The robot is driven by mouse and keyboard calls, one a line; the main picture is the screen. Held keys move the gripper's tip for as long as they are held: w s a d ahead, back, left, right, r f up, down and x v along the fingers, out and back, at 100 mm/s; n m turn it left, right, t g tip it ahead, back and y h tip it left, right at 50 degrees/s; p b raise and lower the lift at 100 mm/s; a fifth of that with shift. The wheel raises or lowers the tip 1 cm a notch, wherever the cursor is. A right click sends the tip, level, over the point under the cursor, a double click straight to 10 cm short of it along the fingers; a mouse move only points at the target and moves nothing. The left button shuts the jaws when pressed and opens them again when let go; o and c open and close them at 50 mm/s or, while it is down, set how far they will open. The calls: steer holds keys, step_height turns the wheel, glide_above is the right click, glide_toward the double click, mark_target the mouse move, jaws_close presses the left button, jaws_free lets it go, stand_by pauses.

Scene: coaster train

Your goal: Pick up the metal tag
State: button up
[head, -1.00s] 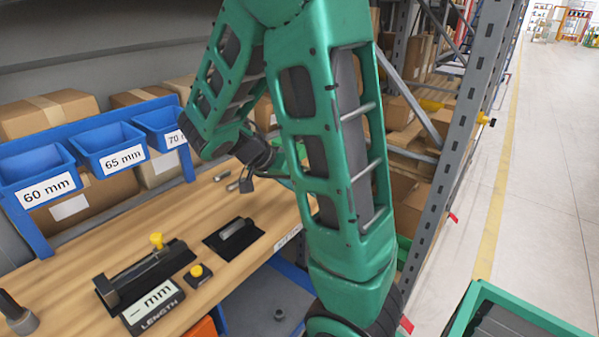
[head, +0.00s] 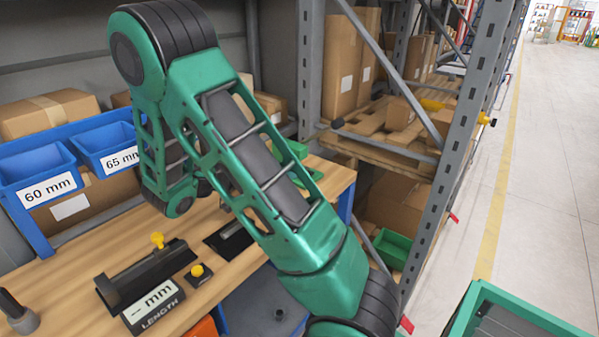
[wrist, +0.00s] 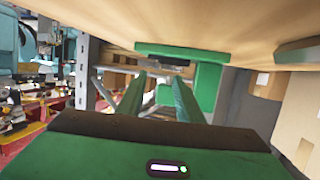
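I cannot make out a metal tag in either view. My gripper (wrist: 158,97) shows in the wrist view as two green fingers standing apart, with nothing held between them. It is hidden behind my arm in the head view. In the wrist view a wooden surface (wrist: 230,18) fills the top, and a green part with a dark slot (wrist: 180,52) lies just beyond the fingertips. A green bin-like shape (wrist: 207,84) is behind the right finger.
The wooden workbench (head: 60,285) holds a black length gauge (head: 157,303), a yellow button box (head: 199,273) and a dark holder (head: 228,238). Blue bins (head: 40,175) stand at the left. A rack post (head: 468,100) stands to the right. The aisle floor (head: 550,200) is clear.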

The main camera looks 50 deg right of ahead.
steer(key=shift+s+x, duration=0.2)
steer(key=shift+x, duration=2.75)
steer(key=shift+r, duration=0.1)
steer(key=shift+c, duration=0.2)
jaws_close()
